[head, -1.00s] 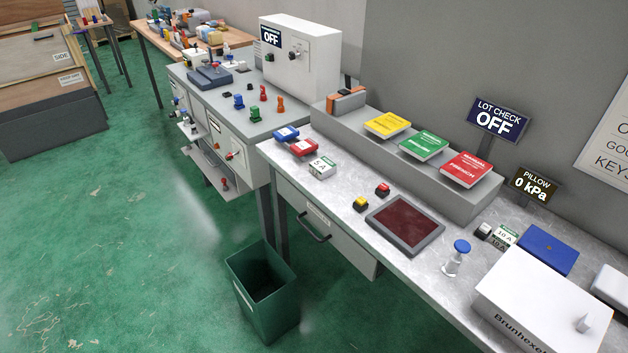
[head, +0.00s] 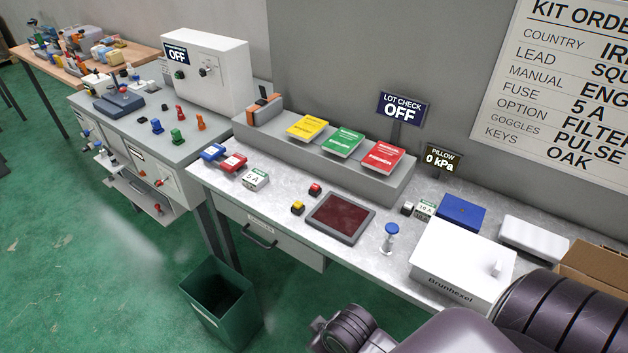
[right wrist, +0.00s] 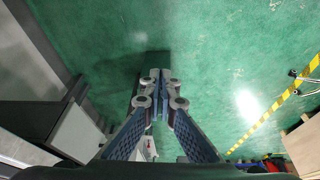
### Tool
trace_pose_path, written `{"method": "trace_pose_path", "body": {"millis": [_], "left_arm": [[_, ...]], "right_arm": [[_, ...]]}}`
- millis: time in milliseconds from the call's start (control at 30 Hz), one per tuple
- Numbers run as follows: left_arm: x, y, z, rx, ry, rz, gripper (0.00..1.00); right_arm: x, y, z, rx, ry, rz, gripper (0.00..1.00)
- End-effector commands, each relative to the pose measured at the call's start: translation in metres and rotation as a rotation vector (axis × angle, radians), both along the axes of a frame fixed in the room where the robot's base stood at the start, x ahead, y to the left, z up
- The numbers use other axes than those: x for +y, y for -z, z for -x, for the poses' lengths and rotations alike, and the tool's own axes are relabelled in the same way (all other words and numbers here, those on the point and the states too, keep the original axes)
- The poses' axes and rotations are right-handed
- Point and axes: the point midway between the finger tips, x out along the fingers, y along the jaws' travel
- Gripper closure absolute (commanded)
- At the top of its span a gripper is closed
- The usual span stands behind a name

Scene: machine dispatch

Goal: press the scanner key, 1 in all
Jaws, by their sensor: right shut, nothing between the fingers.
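A dark red glass pad in a grey frame (head: 340,218) lies flat on the bench in the head view. A small red button (head: 315,189) and a yellow button (head: 298,208) on black bases stand at its left; I cannot tell whether either is the scanner key. The LOT CHECK sign (head: 401,107) behind reads OFF. My right gripper (right wrist: 160,80) is shut and empty, over green floor in the right wrist view. My right arm shows at the lower right of the head view, its fingers out of sight there. My left gripper is not in view.
A white Brunhexel box (head: 462,262), a blue-topped stamp (head: 390,238) and a blue box (head: 461,211) stand right of the pad. Yellow, green and red manuals lie on the grey ledge (head: 270,133) behind. A green bin (head: 220,300) stands on the floor.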

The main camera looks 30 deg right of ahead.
Motion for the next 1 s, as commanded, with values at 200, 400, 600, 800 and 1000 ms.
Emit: {"method": "trace_pose_path", "body": {"millis": [200,400,600,800,1000], "left_arm": [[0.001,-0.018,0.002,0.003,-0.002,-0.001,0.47],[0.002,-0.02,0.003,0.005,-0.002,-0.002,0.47],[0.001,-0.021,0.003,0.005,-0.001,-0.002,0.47],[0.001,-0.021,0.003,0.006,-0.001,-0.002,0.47],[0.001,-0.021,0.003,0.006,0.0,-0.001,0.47]], "right_arm": [[0.018,-0.081,-0.074,-0.146,-0.263,0.004,1.0],[0.009,-0.101,-0.144,-0.235,-0.461,0.046,1.0],[-0.039,-0.122,-0.218,-0.305,-0.557,0.118,1.0],[-0.107,-0.156,-0.281,-0.371,-0.56,0.192,1.0],[-0.176,-0.199,-0.326,-0.435,-0.52,0.259,1.0]]}}
